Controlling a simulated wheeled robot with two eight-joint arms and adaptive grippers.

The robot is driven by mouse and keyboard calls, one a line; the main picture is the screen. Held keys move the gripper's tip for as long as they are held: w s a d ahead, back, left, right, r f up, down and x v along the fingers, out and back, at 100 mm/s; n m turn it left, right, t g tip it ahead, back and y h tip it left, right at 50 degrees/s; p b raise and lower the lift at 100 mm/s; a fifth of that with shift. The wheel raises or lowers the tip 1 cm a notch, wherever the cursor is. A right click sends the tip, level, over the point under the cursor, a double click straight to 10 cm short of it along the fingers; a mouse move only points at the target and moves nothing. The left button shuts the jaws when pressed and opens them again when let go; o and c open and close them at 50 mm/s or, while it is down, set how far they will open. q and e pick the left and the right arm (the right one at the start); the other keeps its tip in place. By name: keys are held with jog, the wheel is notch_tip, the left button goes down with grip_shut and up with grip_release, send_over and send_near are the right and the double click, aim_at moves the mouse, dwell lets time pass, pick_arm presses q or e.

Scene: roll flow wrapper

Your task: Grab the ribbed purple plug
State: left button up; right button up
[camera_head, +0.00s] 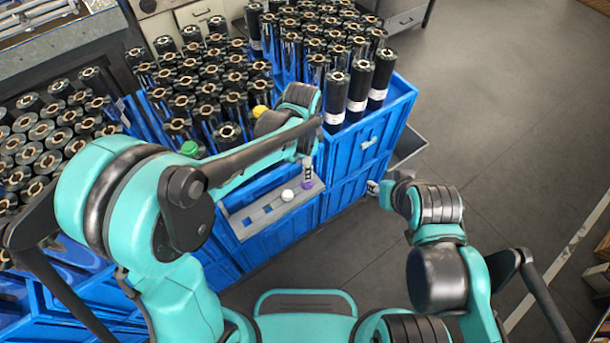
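The purple plug (307,184) is small in the head view and stands at the right end of a grey holder strip (263,214) on the front of the blue crates. Its ribs are too small to make out. My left arm reaches over from the left, and its gripper (307,171) points down right at the top of the purple plug. The fingers are too small and partly hidden to tell whether they are open or closed on it. My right gripper (373,187) is beside the crates at the right, away from the plug, its fingers hardly visible.
A white plug (287,195) sits in the same strip, just left of the purple one. A green plug (190,148) and a yellow plug (261,111) show farther back. Blue crates (372,137) hold many dark rolls (358,88). The floor (500,110) at right is clear.

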aim_at(307, 185)
pick_arm(q)
jog(key=shift+d+f, duration=0.2)
jog(key=shift+f, duration=0.4)
notch_tip(307, 185, down, 7)
jog(key=b, duration=0.3)
jog(key=shift+w+d, duration=0.1)
jog(key=shift+d, duration=0.05)
jog(key=c, duration=0.5)
